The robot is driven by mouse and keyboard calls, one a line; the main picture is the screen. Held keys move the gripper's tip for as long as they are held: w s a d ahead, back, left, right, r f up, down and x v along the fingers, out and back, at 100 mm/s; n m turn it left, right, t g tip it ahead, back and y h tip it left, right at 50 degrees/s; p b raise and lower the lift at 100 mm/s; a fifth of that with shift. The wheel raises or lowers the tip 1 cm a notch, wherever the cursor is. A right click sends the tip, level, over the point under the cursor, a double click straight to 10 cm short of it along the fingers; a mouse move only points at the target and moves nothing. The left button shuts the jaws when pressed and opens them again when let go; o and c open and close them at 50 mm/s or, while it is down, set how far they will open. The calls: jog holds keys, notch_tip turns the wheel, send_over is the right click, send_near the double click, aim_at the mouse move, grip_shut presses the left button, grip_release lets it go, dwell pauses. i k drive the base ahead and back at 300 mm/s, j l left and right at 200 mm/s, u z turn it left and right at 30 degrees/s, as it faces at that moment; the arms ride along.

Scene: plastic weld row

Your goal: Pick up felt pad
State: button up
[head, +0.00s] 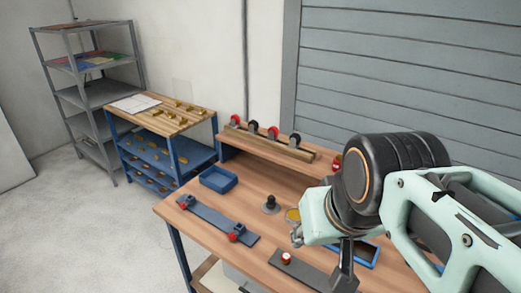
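I cannot pick out the felt pad with certainty. A small yellowish round piece (293,215) lies on the wooden workbench (245,200), partly hidden behind my arm; I cannot tell whether it is the pad. My gripper (344,282) points down over the near part of the bench, at the lower edge of the head view. It is dark and partly cut off, and its fingertips do not show clearly. I see nothing held in it, but I cannot tell whether it is open or shut.
On the bench are a blue tray (218,180), a blue-grey bar with red knobs (215,221), a black-knobbed piece (270,205), a dark plate with a red knob (303,271) and a blue-rimmed tray (374,255). A raised shelf (240,145) runs along the back.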

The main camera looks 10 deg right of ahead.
aim_at(271, 204)
jog(key=j+z, duration=0.1)
jog(key=z, duration=0.45)
jog(key=i+j+z, duration=0.1)
jog(key=j+z, duration=0.15)
jog(key=i+j+z, duration=0.1)
jog(key=j+z, duration=0.15)
jog(key=j, duration=0.2)
jog(key=j+z, duration=0.3)
jog(key=j, duration=1.25)
